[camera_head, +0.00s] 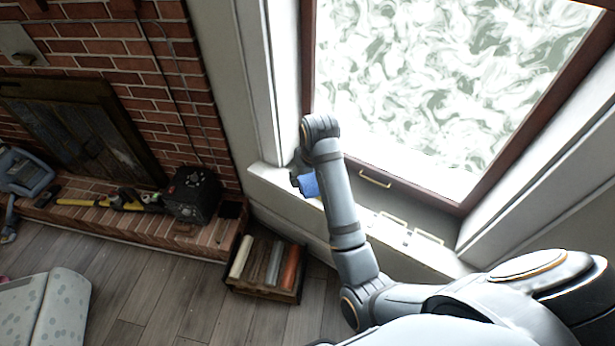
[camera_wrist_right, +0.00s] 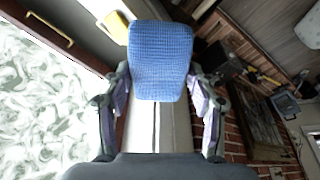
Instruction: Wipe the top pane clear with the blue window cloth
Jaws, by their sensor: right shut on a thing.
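The window pane (camera_head: 450,80) is covered in white swirled smears over green-grey, inside a dark wooden frame. It also shows at the left of the right wrist view (camera_wrist_right: 40,110). My right gripper (camera_head: 303,172) is over the sill at the pane's lower left, apart from the glass. It is shut on the blue window cloth (camera_head: 309,185), mostly hidden behind my arm in the head view. In the right wrist view the blue textured cloth (camera_wrist_right: 160,60) sits between the two fingers of the gripper (camera_wrist_right: 161,90). My left gripper is not in view.
A brass handle (camera_head: 375,180) is on the window's lower rail. The white sill (camera_head: 280,183) runs below. A crate (camera_head: 264,291) of rolls stands on the wooden floor. A black box (camera_head: 192,195) and yellow tool (camera_head: 100,203) lie on the brick hearth at left.

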